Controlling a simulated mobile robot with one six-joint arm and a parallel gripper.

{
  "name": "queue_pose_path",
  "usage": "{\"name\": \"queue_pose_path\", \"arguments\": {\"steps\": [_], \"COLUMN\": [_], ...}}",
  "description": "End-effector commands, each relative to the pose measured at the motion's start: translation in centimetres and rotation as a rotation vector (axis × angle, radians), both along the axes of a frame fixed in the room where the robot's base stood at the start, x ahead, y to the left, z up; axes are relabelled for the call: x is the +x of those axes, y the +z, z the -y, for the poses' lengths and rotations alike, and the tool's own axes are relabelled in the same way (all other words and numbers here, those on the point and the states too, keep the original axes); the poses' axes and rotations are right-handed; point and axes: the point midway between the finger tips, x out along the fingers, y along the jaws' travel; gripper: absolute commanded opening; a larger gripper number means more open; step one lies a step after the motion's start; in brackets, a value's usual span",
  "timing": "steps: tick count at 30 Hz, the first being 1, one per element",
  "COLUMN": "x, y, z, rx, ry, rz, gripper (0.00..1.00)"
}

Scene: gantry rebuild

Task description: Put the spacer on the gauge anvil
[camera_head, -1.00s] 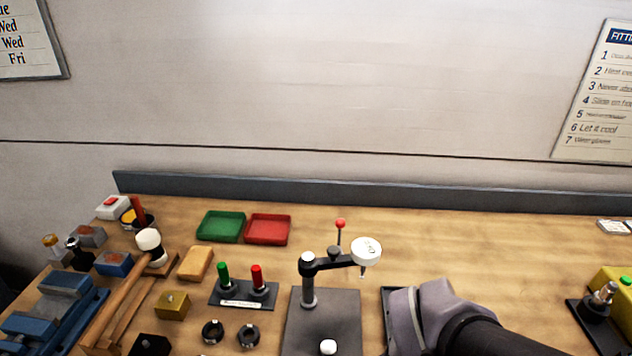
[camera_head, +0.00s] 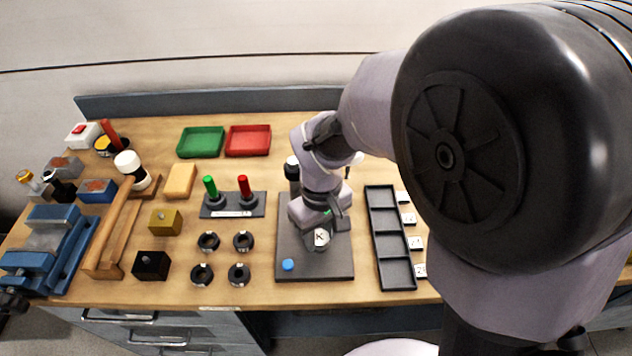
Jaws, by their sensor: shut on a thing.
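The gauge's dark base plate (camera_head: 336,267) lies on the bench in the middle. My gripper (camera_head: 321,228) reaches down over it and is shut on a small grey piece with a white face marked K, which looks like the spacer (camera_head: 321,238). The anvil is hidden under the gripper and the held piece. I cannot tell whether the spacer touches it or is held above it. The gauge's post (camera_head: 292,172) stands behind, and its arm and dial are mostly hidden by my arm.
An empty dark compartment tray (camera_head: 386,238) with white labels lies to the right. A blue button (camera_head: 288,264) sits at the plate's front left. Several black rings (camera_head: 243,241) and a stand with green and red pegs (camera_head: 232,208) are to the left. My arm hides the right bench.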

Motion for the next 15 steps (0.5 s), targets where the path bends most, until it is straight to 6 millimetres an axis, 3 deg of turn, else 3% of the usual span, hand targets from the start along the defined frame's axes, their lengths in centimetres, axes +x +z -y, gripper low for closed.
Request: {"name": "queue_pose_path", "arguments": {"steps": [10,11,13,15], "x": [-0.02,-0.02,-0.02,-0.02], "y": [-0.42,-0.32,-0.28,-0.27], "z": [0.01,0.01,0.01,0.01], "rx": [0.001,0.001,0.001,0.001], "ry": [0.000,0.000,0.000,0.000], "rz": [0.001,0.001,0.001,0.001], "gripper": [0.00,0.41,0.55,0.57]}}
